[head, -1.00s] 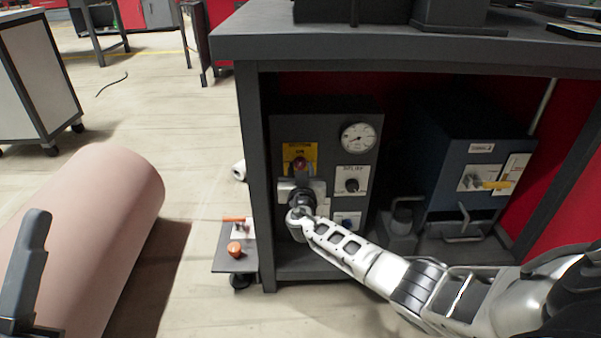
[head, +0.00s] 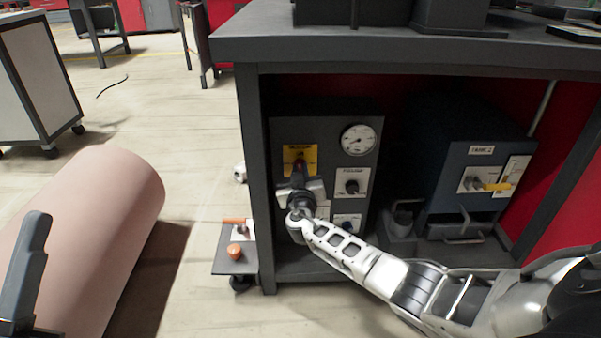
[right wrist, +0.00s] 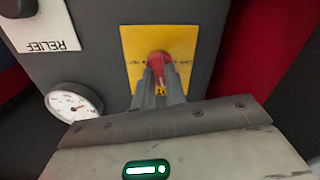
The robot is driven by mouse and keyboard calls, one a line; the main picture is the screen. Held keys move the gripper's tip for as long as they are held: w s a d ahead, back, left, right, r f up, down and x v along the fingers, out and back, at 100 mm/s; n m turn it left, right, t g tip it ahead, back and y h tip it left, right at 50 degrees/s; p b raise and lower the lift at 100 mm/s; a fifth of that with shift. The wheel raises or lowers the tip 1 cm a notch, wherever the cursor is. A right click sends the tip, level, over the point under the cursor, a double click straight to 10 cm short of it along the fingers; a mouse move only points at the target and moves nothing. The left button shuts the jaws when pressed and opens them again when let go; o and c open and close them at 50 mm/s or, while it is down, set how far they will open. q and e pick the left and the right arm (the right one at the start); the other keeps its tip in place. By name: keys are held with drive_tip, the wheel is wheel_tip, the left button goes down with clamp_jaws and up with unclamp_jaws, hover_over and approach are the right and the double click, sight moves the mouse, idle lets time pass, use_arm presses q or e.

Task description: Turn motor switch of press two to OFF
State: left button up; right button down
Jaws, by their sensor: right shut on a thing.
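The motor switch of the press is a red knob (right wrist: 159,62) on a yellow plate (right wrist: 130,40). The plate also shows in the head view (head: 312,152), at the upper left of the dark panel. My right gripper (right wrist: 160,80) is shut on the red knob, with one finger on each side of it. In the head view my right gripper (head: 300,172) covers most of the knob, and the switch's exact setting cannot be read. At the left edge of the head view, a grey finger of my left gripper (head: 27,265) shows; its opening cannot be seen.
A round gauge (head: 358,140) and a black relief knob (head: 352,187) sit right of the switch. The panel is under a dark bench (head: 400,50), whose leg (head: 254,190) stands close on the left. A blue-grey cabinet (head: 450,180) is at right.

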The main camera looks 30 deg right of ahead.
drive_tip(key=n, duration=0.4)
drive_tip(key=shift+a+f+n, duration=0.1)
drive_tip(key=shift+n, duration=0.3)
drive_tip(key=n, duration=0.3)
drive_tip(key=shift+n, duration=0.3)
drive_tip(key=n, duration=0.3)
drive_tip(key=shift+f+n, duration=0.1)
drive_tip(key=shift+n, duration=1.9)
drive_tip(key=shift+f, duration=0.1)
drive_tip(key=c, duration=1.4)
unclamp_jaws()
drive_tip(key=shift+c, duration=0.2)
